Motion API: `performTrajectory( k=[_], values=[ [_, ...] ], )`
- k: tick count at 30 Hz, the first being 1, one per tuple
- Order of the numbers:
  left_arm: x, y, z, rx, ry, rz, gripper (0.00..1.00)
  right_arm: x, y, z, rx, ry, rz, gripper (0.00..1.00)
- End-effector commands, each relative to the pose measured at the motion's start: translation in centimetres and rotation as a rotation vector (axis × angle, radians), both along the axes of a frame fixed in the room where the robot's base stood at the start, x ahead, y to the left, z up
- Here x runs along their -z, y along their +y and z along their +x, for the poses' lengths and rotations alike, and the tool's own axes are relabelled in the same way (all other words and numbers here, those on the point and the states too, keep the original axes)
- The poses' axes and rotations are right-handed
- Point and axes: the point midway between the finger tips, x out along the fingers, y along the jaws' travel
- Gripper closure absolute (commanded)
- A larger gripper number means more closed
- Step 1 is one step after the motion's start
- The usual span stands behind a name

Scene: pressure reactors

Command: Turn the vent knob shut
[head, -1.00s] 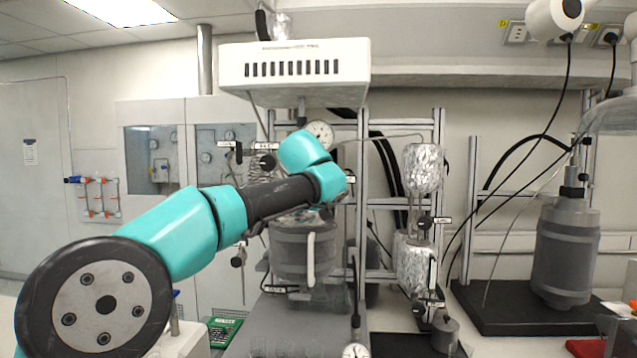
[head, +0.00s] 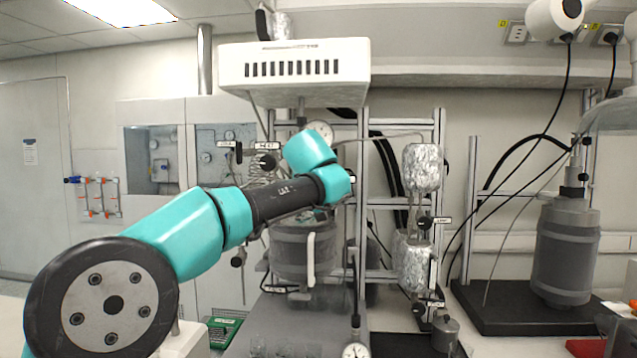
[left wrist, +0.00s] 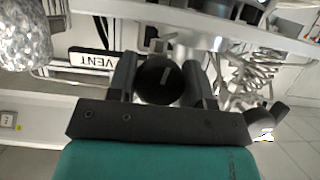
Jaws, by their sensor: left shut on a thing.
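In the left wrist view the vent knob (left wrist: 156,88) is a round black knob with a short pale pointer mark, which stands nearly upright in that picture. My left gripper (left wrist: 160,70) is shut on it, with one dark finger on each side. The VENT label (left wrist: 92,60) appears upside down just left of the gripper. In the head view my left arm crosses in front of the reactor frame, and its wrist hides the knob and the fingers. My right gripper is in neither view.
Foil-wrapped vessels (head: 421,167) stand right of my arm. Another black knob (head: 265,162) is left of my wrist. A grey reactor vessel (head: 290,248) is below it, and a white vented box (head: 294,72) hangs above. A second reactor (head: 566,250) stands far right.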

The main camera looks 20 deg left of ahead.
Motion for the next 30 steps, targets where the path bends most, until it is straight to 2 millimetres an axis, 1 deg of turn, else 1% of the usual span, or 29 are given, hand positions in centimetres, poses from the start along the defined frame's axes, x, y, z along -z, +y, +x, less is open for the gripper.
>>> performTrajectory(
  k=[8, 30],
  values=[
    [-0.04, -0.05, 0.01, 0.001, 0.035, 0.226, 0.77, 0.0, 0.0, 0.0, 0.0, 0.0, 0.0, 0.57],
    [-0.09, 0.14, -0.03, 0.0, 0.145, 0.922, 0.77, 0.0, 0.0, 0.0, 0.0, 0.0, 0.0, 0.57]
  ],
)
